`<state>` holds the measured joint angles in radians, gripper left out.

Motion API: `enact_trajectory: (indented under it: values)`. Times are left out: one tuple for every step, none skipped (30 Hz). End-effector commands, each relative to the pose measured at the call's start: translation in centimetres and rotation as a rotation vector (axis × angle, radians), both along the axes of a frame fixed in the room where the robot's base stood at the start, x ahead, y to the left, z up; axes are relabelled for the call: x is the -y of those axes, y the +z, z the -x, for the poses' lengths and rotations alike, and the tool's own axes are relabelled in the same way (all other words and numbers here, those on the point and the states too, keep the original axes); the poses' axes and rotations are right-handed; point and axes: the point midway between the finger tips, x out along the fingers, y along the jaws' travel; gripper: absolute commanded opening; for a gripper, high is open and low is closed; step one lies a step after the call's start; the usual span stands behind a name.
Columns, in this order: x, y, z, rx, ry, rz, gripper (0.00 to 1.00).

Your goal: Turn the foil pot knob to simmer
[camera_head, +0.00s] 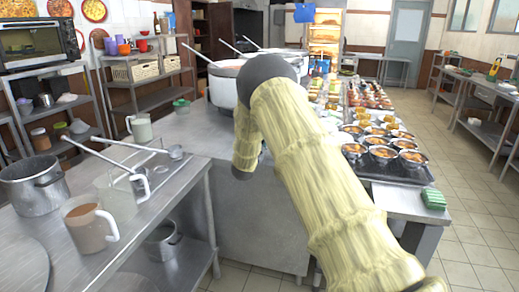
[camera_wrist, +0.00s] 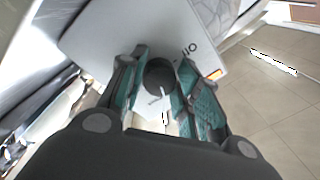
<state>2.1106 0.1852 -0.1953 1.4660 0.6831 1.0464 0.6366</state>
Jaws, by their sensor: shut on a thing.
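In the wrist view a dark round knob (camera_wrist: 159,74) with a pale pointer line sits on a light grey panel (camera_wrist: 112,30). My gripper (camera_wrist: 160,88) has its teal-padded fingers on either side of the knob and is shut on it. Dark lettering (camera_wrist: 188,50) and an orange mark (camera_wrist: 214,75) are on the panel beside the knob; I cannot read the lettering surely. In the head view my arm hides the gripper and the knob. A large stockpot (camera_head: 222,92) stands at the back of the counter, partly behind my arm. I cannot tell whether it is the foil pot.
A steel counter (camera_head: 195,130) runs beneath the stockpot. Several filled bowls (camera_head: 383,153) stand on a dark tray at right, with a green sponge (camera_head: 433,198) near the corner. A grey pot (camera_head: 32,186) and jugs (camera_head: 88,222) stand at left. The tiled floor at right is clear.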

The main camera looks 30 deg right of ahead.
Motion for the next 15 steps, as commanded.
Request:
enact_trajectory:
  values:
    - [0.10,-0.45,0.09,0.019,-0.002,-0.019,0.09]
    - [0.10,-0.45,0.09,0.030,-0.002,-0.029,0.09]
    - [0.07,-0.44,0.08,0.045,-0.002,-0.042,0.09]
    - [0.05,-0.43,0.06,0.054,-0.002,-0.050,0.09]
    - [0.05,-0.40,0.07,0.062,-0.002,-0.058,0.09]
    - [0.08,-0.36,0.07,0.073,-0.002,-0.066,0.09]
    - [0.08,-0.32,0.07,0.080,-0.002,-0.072,0.09]
    - [0.08,-0.28,0.07,0.086,-0.002,-0.078,0.09]
    - [0.05,-0.24,0.05,0.094,-0.002,-0.083,0.09]
    - [0.04,-0.22,0.04,0.098,-0.001,-0.087,0.09]
    - [0.02,-0.20,0.04,0.102,-0.001,-0.090,0.09]
    - [0.00,-0.19,0.04,0.106,-0.001,-0.093,0.09]
    - [0.00,-0.17,0.03,0.108,-0.001,-0.095,0.09]
    - [-0.01,-0.16,0.03,0.110,-0.001,-0.097,0.09]
    - [0.00,-0.16,0.03,0.112,-0.001,-0.099,0.09]
